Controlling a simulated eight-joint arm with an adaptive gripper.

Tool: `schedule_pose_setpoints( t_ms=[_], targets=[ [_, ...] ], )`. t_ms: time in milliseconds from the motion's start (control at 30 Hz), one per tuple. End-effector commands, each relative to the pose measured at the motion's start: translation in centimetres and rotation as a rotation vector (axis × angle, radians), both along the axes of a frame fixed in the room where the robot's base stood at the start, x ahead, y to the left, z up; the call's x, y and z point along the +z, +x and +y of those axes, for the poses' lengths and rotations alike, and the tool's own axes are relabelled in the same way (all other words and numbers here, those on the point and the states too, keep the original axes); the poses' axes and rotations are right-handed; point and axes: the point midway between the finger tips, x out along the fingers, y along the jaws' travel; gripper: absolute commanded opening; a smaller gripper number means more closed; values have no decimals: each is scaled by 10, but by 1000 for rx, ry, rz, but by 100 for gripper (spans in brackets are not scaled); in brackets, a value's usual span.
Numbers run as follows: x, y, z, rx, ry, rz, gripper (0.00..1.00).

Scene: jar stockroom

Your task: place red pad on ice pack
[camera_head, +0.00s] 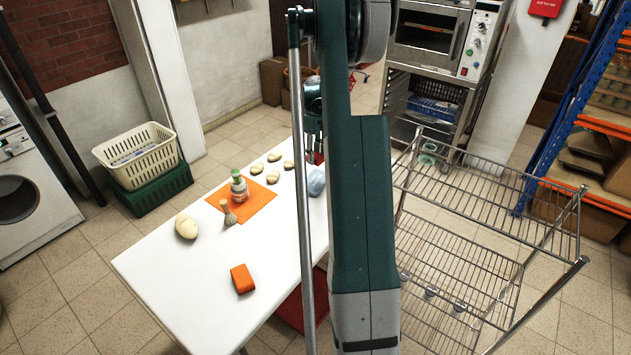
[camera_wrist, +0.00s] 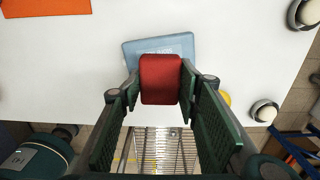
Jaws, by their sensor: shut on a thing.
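My gripper (camera_wrist: 160,92) is shut on the red pad (camera_wrist: 160,78) in the wrist view, with one finger on each side of it. The ice pack (camera_wrist: 158,46) is a flat light-blue block on the white table, just beyond the pad and partly covered by it in this view. I cannot tell how high the pad is above it. In the head view the ice pack (camera_head: 316,182) shows at the table's right edge, partly hidden by my arm. There my gripper (camera_head: 314,150) is close to it, and the pad is mostly hidden.
The white table (camera_head: 170,275) holds an orange mat (camera_head: 262,207) with a bottle (camera_head: 239,187) and a brush (camera_head: 227,212). An orange block (camera_head: 242,279), a large pale round object (camera_head: 186,226) and several smaller ones stand clear. A wire rack (camera_head: 470,190) is at the right.

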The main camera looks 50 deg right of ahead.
Motion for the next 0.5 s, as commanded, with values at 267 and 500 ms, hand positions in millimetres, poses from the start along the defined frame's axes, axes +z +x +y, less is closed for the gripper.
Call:
schedule_pose_setpoints(
  t_ms=[267,500],
  targets=[
    [-2,0,0,0,0,0,23],
    [-27,0,0,0,0,0,23]
  ],
)
